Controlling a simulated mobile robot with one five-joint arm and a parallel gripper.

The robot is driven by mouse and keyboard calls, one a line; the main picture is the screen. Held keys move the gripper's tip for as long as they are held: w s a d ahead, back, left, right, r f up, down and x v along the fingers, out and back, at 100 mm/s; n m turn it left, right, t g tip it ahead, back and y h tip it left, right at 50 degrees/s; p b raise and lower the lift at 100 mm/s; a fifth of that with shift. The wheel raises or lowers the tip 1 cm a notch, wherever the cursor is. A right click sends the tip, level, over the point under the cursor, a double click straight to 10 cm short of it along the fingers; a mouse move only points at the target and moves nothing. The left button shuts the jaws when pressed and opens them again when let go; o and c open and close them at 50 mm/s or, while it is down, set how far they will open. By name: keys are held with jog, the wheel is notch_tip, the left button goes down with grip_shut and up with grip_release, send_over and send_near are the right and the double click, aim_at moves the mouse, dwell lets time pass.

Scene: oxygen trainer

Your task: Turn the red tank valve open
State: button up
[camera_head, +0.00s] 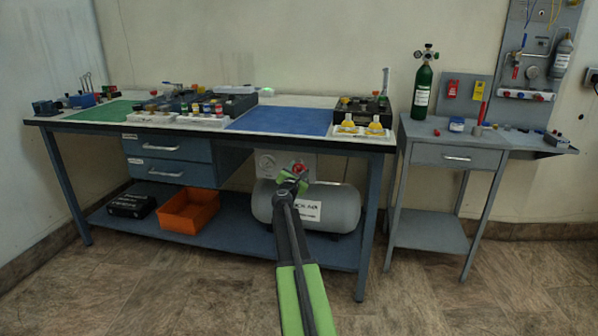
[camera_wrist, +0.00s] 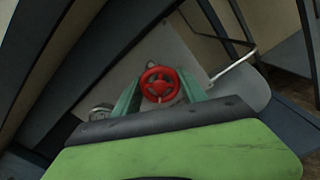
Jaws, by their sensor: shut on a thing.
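The red tank valve (camera_head: 298,168) is a small handwheel in front of a pale panel, above the grey tank (camera_head: 345,208) on the bench's lower shelf. In the wrist view the red wheel (camera_wrist: 159,72) faces me, with its spokes showing. My gripper (camera_head: 291,179) reaches in under the bench top. In the wrist view my gripper (camera_wrist: 159,88) has one green finger on each side of the wheel and is shut on it. The lower part of the wheel's mount is hidden by my gripper.
The bench top (camera_head: 350,143) overhangs the tank and my gripper. A round gauge (camera_head: 266,163) sits left of the valve. An orange bin (camera_head: 188,212) and a black case (camera_head: 131,201) are on the lower shelf. A side table (camera_head: 435,129) holds a green cylinder (camera_head: 424,88).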

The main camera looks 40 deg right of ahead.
jog(key=n, duration=0.4)
jog(key=shift+s, duration=0.1)
jog(key=shift+n, duration=2.1)
jog(key=o, duration=1.4)
jog(key=shift+c, duration=0.2)
jog(key=v, duration=1.7)
jog(key=shift+a, duration=0.25)
